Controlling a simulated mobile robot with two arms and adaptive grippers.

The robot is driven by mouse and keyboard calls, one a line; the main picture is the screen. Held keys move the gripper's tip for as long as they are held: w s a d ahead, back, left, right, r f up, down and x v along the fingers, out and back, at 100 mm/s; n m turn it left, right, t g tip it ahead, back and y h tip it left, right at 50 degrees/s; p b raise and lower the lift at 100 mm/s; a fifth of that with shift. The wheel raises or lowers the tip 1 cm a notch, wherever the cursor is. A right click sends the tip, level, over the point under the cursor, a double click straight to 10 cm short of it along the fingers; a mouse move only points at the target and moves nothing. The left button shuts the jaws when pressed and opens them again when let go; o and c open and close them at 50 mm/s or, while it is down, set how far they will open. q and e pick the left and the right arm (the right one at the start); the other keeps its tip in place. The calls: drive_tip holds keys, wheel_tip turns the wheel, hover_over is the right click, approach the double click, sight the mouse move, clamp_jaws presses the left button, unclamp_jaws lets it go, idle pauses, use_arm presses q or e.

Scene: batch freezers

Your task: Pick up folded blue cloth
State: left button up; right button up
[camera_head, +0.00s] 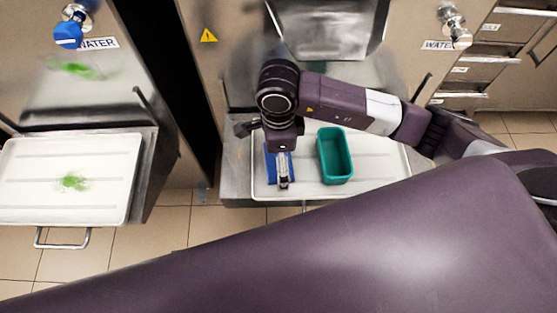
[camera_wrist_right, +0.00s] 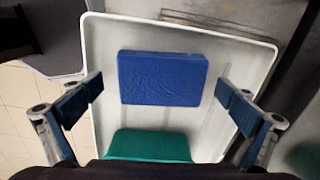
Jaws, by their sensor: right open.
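The folded blue cloth (camera_wrist_right: 163,78) lies flat on a white tray (camera_wrist_right: 112,55) in the right wrist view. In the head view the blue cloth (camera_head: 270,166) is partly covered by my right gripper (camera_head: 283,180). In the right wrist view my right gripper (camera_wrist_right: 158,108) is open, with its two fingers wide apart to the left and right of the cloth and nothing between them that it touches. The cloth appears below the gripper; the exact gap is hard to tell. My left gripper is not in view.
A teal container (camera_head: 335,158) stands on the same white tray, right of the cloth. Another white tray (camera_head: 110,205) with a green smear (camera_head: 74,182) is at the left. Freezer fronts stand behind the trays. A blue-handled water tap (camera_head: 68,34) is at upper left.

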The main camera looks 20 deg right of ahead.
drive_tip(key=c, duration=1.2)
drive_tip(key=shift+c, duration=0.2)
drive_tip(key=shift+r, duration=0.1)
drive_tip(key=shift+s+r, duration=0.2)
drive_tip(key=shift+r, duration=0.25)
drive_tip(key=r, duration=0.6)
drive_tip(key=shift+s+a+p, duration=0.2)
drive_tip(key=shift+s+p, duration=0.15)
drive_tip(key=shift+s, duration=0.05)
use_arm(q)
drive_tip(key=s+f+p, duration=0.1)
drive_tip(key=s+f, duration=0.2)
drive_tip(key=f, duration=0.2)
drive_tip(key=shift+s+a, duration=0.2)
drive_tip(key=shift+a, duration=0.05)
use_arm(e)
drive_tip(key=s+a, duration=0.2)
drive_tip(key=s, duration=0.7)
drive_tip(key=s+a, duration=0.3)
drive_tip(key=s, duration=0.6)
